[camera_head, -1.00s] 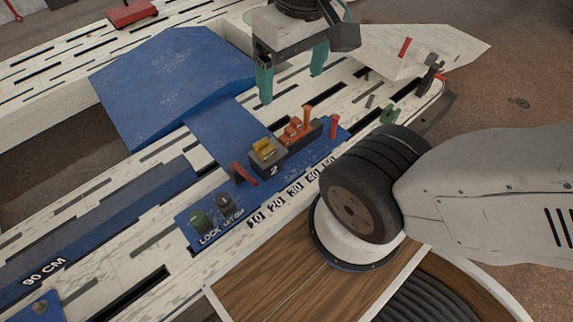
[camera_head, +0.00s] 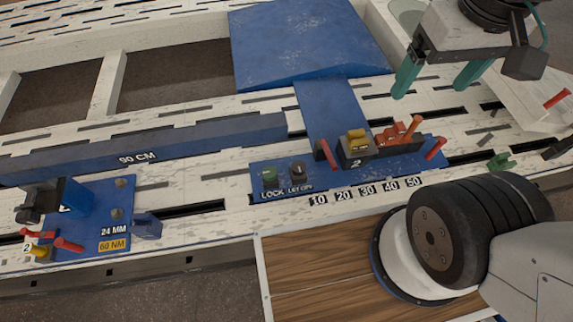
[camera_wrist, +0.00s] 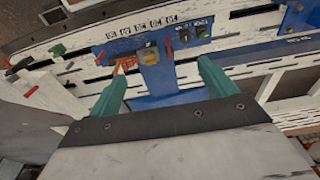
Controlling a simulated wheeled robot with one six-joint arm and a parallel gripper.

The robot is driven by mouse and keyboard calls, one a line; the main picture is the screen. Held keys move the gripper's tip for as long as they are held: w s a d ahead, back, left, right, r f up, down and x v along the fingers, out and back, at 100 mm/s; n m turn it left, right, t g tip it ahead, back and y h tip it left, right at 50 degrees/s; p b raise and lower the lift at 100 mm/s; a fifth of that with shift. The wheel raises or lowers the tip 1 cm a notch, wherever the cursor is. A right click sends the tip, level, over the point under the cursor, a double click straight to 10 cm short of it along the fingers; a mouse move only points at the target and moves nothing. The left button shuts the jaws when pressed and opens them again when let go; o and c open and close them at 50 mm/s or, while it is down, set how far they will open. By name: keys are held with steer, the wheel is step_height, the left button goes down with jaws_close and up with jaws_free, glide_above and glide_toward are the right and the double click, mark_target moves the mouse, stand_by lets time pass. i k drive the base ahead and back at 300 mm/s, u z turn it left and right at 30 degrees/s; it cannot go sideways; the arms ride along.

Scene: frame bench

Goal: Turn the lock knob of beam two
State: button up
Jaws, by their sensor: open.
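Beam two's blue control plate (camera_head: 262,195) lies on the slotted white bench in the head view. A green knob (camera_head: 270,177) stands on its left part above the word LOCK. A dark knob (camera_head: 297,170) stands beside it above LET OFF. A dark block (camera_head: 355,150) marked 2, with a yellow top, sits further right on the plate. My gripper (camera_head: 430,88) is open and empty, above the bench to the upper right of the plate. In the wrist view, my gripper (camera_wrist: 160,75) has its two teal fingers apart, with the plate beyond them; the knobs are too small there to tell clearly.
Red levers (camera_head: 328,154) and orange parts (camera_head: 410,130) rise from the plate. Another blue plate (camera_head: 95,235), marked 24 MM and 60 NM, lies at the left. A blue ramp-shaped piece (camera_head: 305,45) stands behind. A wooden panel (camera_head: 325,265) lies in front.

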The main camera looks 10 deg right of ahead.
mark_target(270, 174)
steer(key=z, duration=0.5)
steer(key=k, duration=1.2)
steer(key=u, duration=0.3)
steer(key=i, duration=0.65)
steer(key=u, duration=0.2)
